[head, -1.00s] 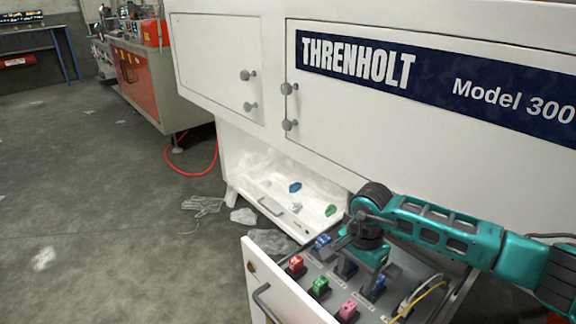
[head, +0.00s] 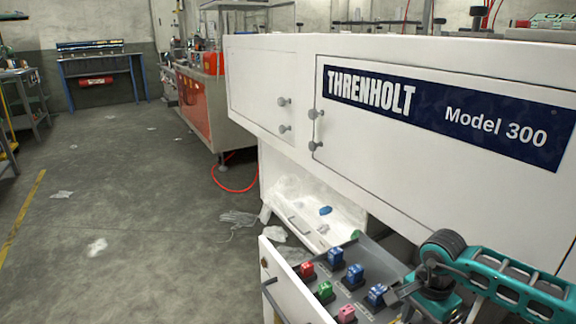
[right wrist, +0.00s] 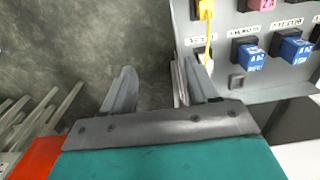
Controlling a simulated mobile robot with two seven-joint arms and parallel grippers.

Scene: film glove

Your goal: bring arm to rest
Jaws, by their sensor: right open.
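My right arm (head: 500,285), teal and dark grey, comes in from the right in the head view, beside the open drawer. Its gripper shows in the right wrist view (right wrist: 160,88), with two grey fingers apart and nothing held between them. Floor and the panel's edge show beyond the fingers. My left gripper is not in view.
The open drawer (head: 290,290) holds a grey panel with red (head: 307,270), green (head: 324,291), pink (head: 346,314) and several blue blocks (head: 377,295). A yellow piece (right wrist: 205,10) with a cable shows in the wrist view.

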